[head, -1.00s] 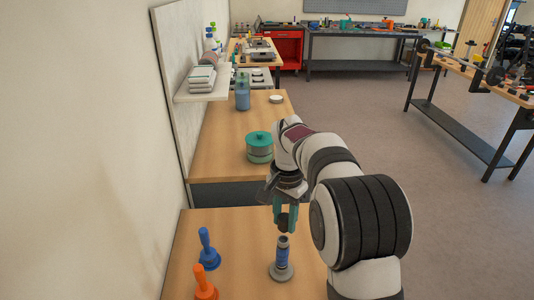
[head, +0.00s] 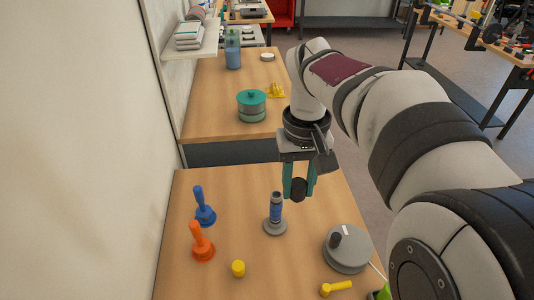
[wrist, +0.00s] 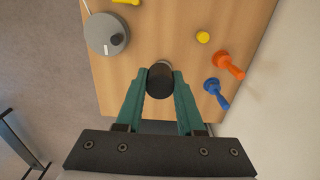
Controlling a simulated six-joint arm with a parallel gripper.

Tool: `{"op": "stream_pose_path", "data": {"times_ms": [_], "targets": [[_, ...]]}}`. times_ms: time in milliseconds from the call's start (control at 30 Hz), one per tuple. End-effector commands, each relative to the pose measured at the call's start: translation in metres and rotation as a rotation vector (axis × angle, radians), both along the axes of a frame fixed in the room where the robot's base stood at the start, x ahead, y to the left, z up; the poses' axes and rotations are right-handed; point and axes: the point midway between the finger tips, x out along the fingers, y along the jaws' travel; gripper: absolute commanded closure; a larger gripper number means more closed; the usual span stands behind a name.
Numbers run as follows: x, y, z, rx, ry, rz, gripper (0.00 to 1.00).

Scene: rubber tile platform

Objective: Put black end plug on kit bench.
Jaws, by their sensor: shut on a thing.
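My gripper (head: 299,188) is shut on the black end plug (head: 299,190), a dark round piece held between the teal fingertips. In the wrist view the plug (wrist: 160,82) sits between both fingers (wrist: 160,80), above the near wooden bench. In the head view it hangs up and to the right of a blue-and-grey upright post (head: 275,213) on a round grey base. Two wooden benches show, a near one (head: 225,185) and a farther one (head: 210,100); I cannot tell which is the kit bench.
Blue (head: 204,210) and orange (head: 202,245) handled pieces and a yellow cylinder (head: 238,268) stand at left. A grey disc with a knob (head: 347,250) and a yellow piece (head: 335,287) lie at right. A teal-lidded pot (head: 252,105) and yellow object (head: 276,90) are on the farther bench.

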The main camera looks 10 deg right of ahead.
Motion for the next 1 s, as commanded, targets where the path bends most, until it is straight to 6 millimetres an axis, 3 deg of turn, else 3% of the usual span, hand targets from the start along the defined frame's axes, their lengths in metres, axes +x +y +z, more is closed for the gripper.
{"op": "stream_pose_path", "data": {"times_ms": [67, 167, 300, 433, 1000], "targets": [[0.002, 0.001, -0.014, -0.003, 0.008, 0.006, 1.0], [0.006, 0.004, -0.06, -0.01, 0.02, 0.019, 1.0], [0.002, 0.012, -0.135, -0.009, 0.022, 0.021, 1.0], [-0.01, 0.018, -0.183, -0.003, 0.015, 0.009, 1.0], [-0.016, 0.02, -0.262, 0.0, 0.003, -0.001, 1.0]]}}
